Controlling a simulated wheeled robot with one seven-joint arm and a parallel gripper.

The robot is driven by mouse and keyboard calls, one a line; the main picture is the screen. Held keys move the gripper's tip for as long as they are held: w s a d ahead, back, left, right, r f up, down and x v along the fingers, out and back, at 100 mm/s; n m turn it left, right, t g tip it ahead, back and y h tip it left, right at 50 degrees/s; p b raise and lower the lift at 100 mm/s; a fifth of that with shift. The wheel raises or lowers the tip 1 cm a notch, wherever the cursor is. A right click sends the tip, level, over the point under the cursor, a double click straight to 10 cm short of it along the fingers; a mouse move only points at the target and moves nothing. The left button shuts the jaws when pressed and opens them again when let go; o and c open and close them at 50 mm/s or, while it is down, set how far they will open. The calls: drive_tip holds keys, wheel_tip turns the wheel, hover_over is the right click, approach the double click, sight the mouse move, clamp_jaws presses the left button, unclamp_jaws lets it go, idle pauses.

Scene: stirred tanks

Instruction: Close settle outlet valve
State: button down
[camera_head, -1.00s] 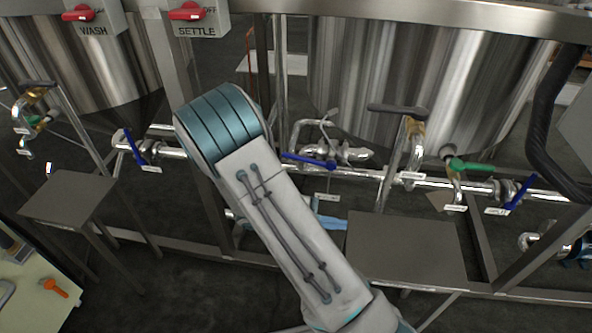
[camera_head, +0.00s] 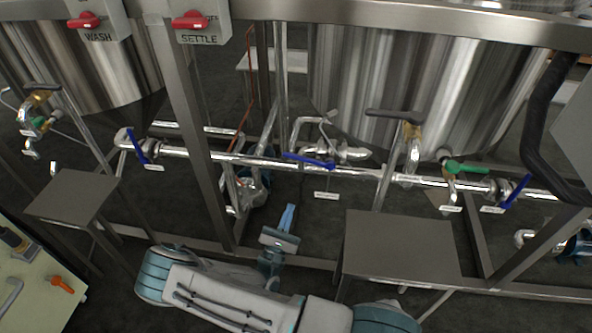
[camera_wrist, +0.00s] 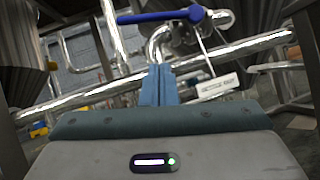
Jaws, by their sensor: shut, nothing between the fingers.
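A blue-handled valve (camera_head: 310,160) sits on the horizontal steel pipe in the middle of the head view. Its handle lies nearly along the pipe, and a white tag (camera_head: 326,195) hangs below it. Other blue handles are at the left (camera_head: 138,148) and right (camera_head: 518,192) of the same pipe. The tags are too small to read, so I cannot confirm which is the settle outlet valve. My gripper (camera_head: 289,208) is shut and empty, below and apart from the middle valve. In the wrist view its blue fingers (camera_wrist: 159,72) point up toward a blue handle (camera_wrist: 160,17) with a tag (camera_wrist: 217,86).
A green-handled valve (camera_head: 467,167) is at the right. Grey stands (camera_head: 402,248) and (camera_head: 74,198) flank the arm. A slanting frame post (camera_head: 196,120) stands left of the middle valve. The SETTLE switch box (camera_head: 201,22) is above. Steel tanks (camera_head: 420,85) stand behind the pipe.

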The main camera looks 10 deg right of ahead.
sight(305, 160)
drive_tip(key=w+d+r+n+t+y+b, duration=0.1)
drive_tip(key=w+d+r+y+b, duration=0.1)
drive_tip(key=w+r, duration=0.6)
drive_tip(key=shift+d+r+n+t+b, duration=0.35)
drive_tip(key=shift+d+b, duration=0.4)
drive_tip(key=shift+d, duration=0.3)
